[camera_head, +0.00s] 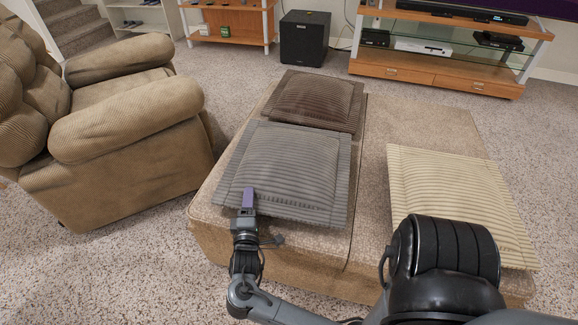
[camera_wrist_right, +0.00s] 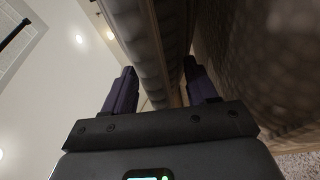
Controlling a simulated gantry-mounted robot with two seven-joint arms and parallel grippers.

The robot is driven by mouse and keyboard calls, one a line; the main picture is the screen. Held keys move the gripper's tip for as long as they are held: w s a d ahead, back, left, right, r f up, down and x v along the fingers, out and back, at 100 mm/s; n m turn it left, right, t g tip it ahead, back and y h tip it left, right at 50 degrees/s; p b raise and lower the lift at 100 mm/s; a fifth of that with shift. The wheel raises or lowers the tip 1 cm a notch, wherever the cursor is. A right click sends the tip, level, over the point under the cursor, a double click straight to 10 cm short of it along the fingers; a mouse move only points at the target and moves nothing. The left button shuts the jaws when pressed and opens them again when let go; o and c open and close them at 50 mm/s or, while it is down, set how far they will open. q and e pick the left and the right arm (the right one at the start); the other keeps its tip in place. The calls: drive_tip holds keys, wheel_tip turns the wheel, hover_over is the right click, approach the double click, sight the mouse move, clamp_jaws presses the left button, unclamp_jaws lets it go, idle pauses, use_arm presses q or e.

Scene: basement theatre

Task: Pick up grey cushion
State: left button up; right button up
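The grey cushion (camera_head: 285,168) lies flat on the left part of the beige ottoman (camera_head: 225,222). My right gripper (camera_head: 248,198) is at the cushion's near left edge, with one purple finger showing above its flat border. The other finger is hidden in the head view. In the right wrist view, the two fingers of the right gripper (camera_wrist_right: 160,72) stand wide apart, with the cushion's grey edge (camera_wrist_right: 152,45) running between them and a gap beside it. My left gripper is not in view.
A brown cushion (camera_head: 318,99) lies just behind the grey one. A cream cushion (camera_head: 455,195) lies on the ottoman's right part. A tan armchair (camera_head: 130,180) stands to the left. Ottoman surface between the cushions is bare.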

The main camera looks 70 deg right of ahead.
drive_tip(key=shift+d, duration=0.2)
drive_tip(key=c, duration=0.4)
drive_tip(key=shift+c, duration=1.2)
drive_tip(key=shift+r, duration=0.15)
